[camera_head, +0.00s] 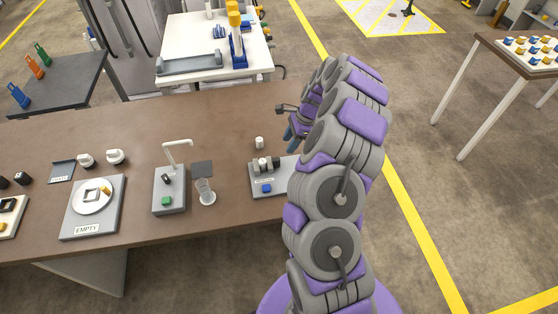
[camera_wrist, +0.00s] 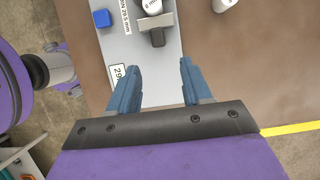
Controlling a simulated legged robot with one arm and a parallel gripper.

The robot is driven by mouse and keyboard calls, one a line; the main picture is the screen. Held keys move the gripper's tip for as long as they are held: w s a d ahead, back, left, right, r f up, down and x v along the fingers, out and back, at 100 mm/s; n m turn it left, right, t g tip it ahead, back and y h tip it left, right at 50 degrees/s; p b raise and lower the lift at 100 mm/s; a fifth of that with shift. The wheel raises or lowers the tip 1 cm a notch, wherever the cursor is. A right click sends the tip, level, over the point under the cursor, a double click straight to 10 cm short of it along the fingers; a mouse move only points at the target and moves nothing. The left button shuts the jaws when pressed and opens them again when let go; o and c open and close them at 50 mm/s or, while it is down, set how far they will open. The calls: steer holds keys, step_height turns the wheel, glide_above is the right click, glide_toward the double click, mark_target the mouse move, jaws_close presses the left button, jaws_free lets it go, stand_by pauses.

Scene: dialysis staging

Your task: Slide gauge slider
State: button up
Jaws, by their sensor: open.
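The gauge (camera_head: 258,186) is a light grey plate near the right end of the brown table, partly hidden by my arm. In the wrist view its plate (camera_wrist: 152,72) runs up the picture.
A loose white cylinder (camera_head: 259,142) stands behind the gauge. A grey stand with a white spout (camera_head: 169,200), a clear cup (camera_head: 205,191) and a tray marked EMPTY (camera_head: 92,226) are to the left. The brown table (camera_head: 235,130) has bare room behind the gauge.

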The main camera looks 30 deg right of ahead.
mark_target(279, 159)
steer(key=b+x, duration=0.2)
steer(key=x, duration=0.8)
steer(key=shift+c, duration=0.4)
jaws_close()
